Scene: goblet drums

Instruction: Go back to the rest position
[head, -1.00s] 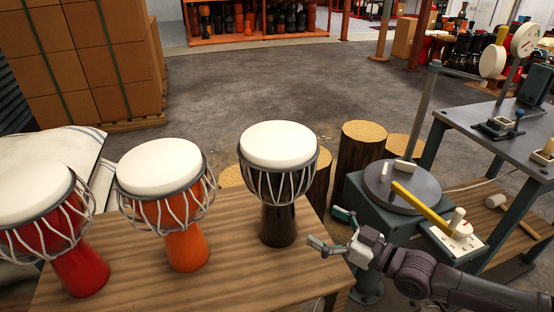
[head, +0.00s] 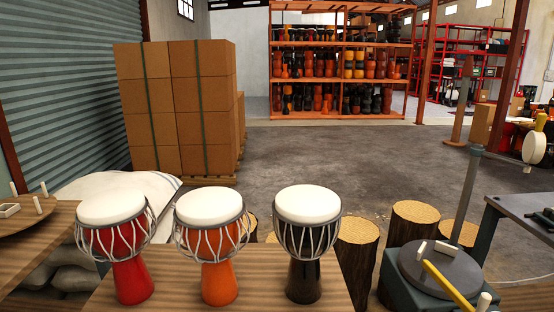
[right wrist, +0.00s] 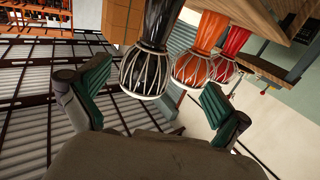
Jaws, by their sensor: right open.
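Three goblet drums stand upright in a row on a wooden table (head: 180,290): a red drum (head: 132,280), an orange drum (head: 221,282) and a black drum (head: 304,280), each with a white skin on top. In the right wrist view the black drum (right wrist: 158,30), orange drum (right wrist: 207,32) and red drum (right wrist: 235,40) appear upside down beyond the fingers. My right gripper (right wrist: 152,105) is open and empty, its green-padded fingers wide apart. It is out of the head view. My left gripper is in neither view.
Wood stumps (head: 415,222) stand behind the table's right side. A grey round-topped machine (head: 440,268) with a yellow handle (head: 448,285) is at the lower right. Cardboard boxes (head: 180,110) stand at the back left. The grey floor (head: 330,165) between is open.

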